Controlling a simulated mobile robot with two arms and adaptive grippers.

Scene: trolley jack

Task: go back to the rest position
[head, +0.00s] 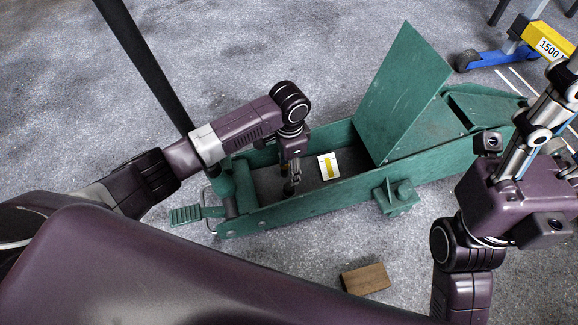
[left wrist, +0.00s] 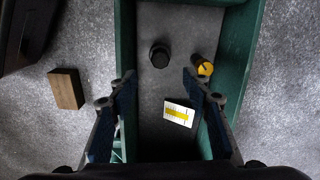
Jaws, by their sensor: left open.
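My left gripper (head: 292,182) reaches down over the open channel of the green trolley jack (head: 300,212). In the left wrist view its two fingers (left wrist: 162,110) stand wide apart with nothing gripped between them. The dark jack floor and a white label with a yellow stripe (left wrist: 179,115) show beyond them. The label also shows in the head view (head: 329,166), just right of the gripper. A black round knob (left wrist: 160,56) and a yellow-topped knob (left wrist: 204,68) are inside the channel. Parts of my right arm show at the right edge, but I cannot make out its fingers.
A wooden block (head: 365,279) lies on the grey floor in front of the jack; it also shows in the left wrist view (left wrist: 66,88). A tall green plate (head: 402,88) rises from the jack. A yellow and blue stand (head: 545,43) is at the top right. Floor behind the jack is clear.

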